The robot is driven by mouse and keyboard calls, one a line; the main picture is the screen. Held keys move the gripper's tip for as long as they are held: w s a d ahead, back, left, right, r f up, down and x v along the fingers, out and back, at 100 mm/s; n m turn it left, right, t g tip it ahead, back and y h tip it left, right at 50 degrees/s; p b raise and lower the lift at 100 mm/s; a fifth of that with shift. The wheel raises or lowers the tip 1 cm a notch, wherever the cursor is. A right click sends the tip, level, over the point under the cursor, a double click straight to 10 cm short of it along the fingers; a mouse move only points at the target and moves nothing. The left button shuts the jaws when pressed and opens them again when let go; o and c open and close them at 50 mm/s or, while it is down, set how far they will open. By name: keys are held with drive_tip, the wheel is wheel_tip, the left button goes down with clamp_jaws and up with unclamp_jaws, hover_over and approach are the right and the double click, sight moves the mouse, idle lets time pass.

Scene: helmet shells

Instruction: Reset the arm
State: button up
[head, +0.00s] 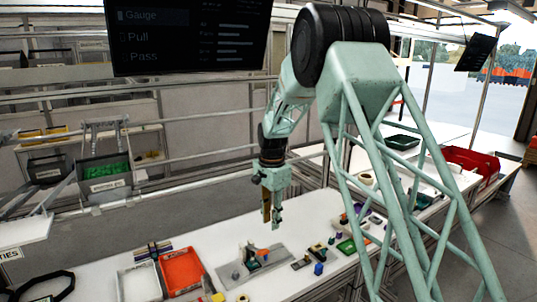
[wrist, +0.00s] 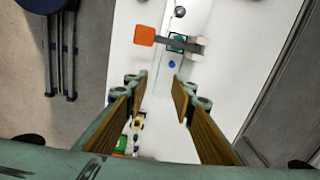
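My gripper (head: 271,212) hangs pointing down above the white workbench, clear of everything on it. In the wrist view my gripper (wrist: 153,98) has its two brown-padded fingers spread well apart, with nothing between them but the bench far below. My arm is bent, coming down from the large black joint at the top of the green lattice column.
The white bench (head: 215,238) carries an orange tray (head: 182,270), a white tray (head: 140,283) and a grey fixture plate (head: 243,272) with small parts. A dark screen (head: 190,35) hangs upper left. Metal rails run behind the bench.

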drive_tip(key=s+d+r+n+t, duration=0.15)
drive_tip(key=s+d+r, duration=0.25)
drive_tip(key=s+r, duration=0.45)
drive_tip(key=s+d+r+n+b, duration=0.1)
drive_tip(key=s+d+r+n, duration=0.1)
drive_tip(key=s+d+r, duration=0.5)
drive_tip(key=s+d+r+n, duration=0.2)
drive_tip(key=s+r, duration=0.7)
drive_tip(key=s, duration=0.1)
drive_tip(key=s+d+n+t, duration=0.1)
drive_tip(key=s+d+n, duration=0.1)
drive_tip(key=s, duration=1.5)
drive_tip(key=s+d+n+t+b, duration=0.1)
drive_tip(key=s+d+n, duration=0.2)
drive_tip(key=s, duration=1.5)
drive_tip(key=shift+d, duration=1.05)
drive_tip(key=shift+o, duration=0.6)
